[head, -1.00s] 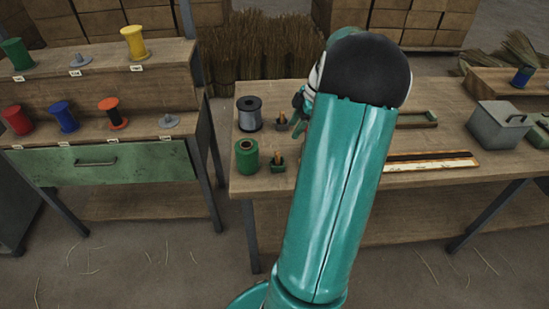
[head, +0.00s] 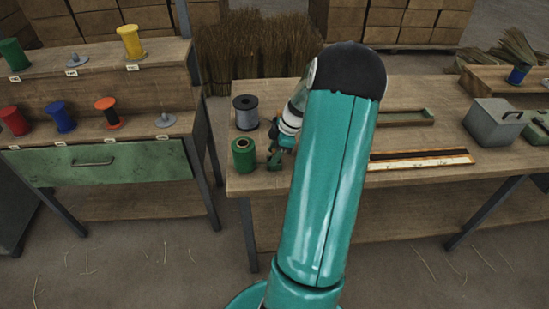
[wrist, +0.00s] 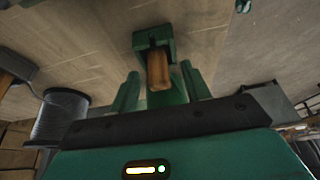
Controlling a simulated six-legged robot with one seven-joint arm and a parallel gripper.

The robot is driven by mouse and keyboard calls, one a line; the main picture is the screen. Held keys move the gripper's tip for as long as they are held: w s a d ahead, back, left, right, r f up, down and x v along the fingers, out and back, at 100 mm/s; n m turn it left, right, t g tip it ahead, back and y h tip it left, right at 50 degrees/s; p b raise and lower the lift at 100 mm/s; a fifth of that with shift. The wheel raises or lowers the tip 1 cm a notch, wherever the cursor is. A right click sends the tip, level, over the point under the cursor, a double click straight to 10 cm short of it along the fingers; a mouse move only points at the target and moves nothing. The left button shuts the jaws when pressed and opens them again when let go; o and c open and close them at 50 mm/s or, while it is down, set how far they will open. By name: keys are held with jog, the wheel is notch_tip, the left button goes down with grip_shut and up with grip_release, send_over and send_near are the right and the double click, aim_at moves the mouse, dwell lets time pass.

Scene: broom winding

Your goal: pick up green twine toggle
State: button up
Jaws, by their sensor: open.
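The green twine toggle is a wooden peg (wrist: 158,70) in a small dark green stand (wrist: 150,38) in the wrist view. The stand is on the bench, right of the green twine spool (head: 243,155). My gripper (wrist: 160,72) is open, with one green finger on each side of the peg. I cannot tell whether either finger touches it. In the head view my gripper (head: 279,148) is low over the bench and hides most of the toggle.
A grey spool (head: 246,112) stands behind the green one; it also shows in the wrist view (wrist: 60,115).

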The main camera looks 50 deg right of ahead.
grip_shut()
jog(key=shift+r, duration=0.1)
